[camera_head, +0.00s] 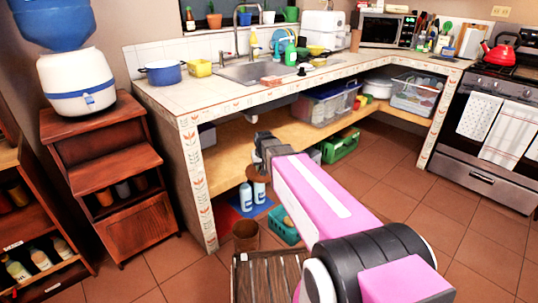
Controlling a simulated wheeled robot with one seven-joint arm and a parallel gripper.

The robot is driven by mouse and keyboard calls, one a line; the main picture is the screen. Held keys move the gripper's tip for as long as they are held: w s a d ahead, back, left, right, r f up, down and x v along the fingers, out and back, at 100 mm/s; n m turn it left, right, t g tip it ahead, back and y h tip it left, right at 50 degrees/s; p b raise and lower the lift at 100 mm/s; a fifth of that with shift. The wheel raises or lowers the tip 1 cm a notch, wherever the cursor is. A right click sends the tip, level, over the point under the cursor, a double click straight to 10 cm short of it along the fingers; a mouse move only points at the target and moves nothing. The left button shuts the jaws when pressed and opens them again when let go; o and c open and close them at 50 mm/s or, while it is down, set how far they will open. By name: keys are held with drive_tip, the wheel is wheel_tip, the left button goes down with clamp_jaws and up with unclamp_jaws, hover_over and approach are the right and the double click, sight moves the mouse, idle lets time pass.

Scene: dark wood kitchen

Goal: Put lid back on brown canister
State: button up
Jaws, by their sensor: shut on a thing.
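The brown canister (246,241) stands open and upright, low in the lower middle of the picture, beside a dark slatted wooden piece. A round brown lid (256,174) hangs in the air beyond and above the canister, apart from it. My gripper (262,162) is shut on the lid; its fingertips are small and partly hidden by my wrist. My pink and black arm reaches in from the lower right.
The slatted wooden piece (268,280) is at the bottom. The tiled counter (190,95) and its wooden lower shelf (230,172) lie behind my gripper. White-blue bottles (246,197) and a teal basket (283,226) stand near the canister. Open tiled floor is at right.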

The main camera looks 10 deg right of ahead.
drive_tip(key=a+f, duration=0.3)
drive_tip(key=f, duration=0.9)
drive_tip(key=s+a+f+n, duration=0.1)
drive_tip(key=a+f, duration=0.2)
drive_tip(key=f, duration=0.9)
drive_tip(key=a+f, duration=0.3)
drive_tip(key=f, duration=0.9)
drive_tip(key=shift+s+a, duration=0.25)
drive_tip(key=shift+a, duration=0.15)
drive_tip(key=shift+f, duration=0.25)
idle(0.3)
drive_tip(key=o, duration=1.5)
drive_tip(key=shift+c, duration=0.2)
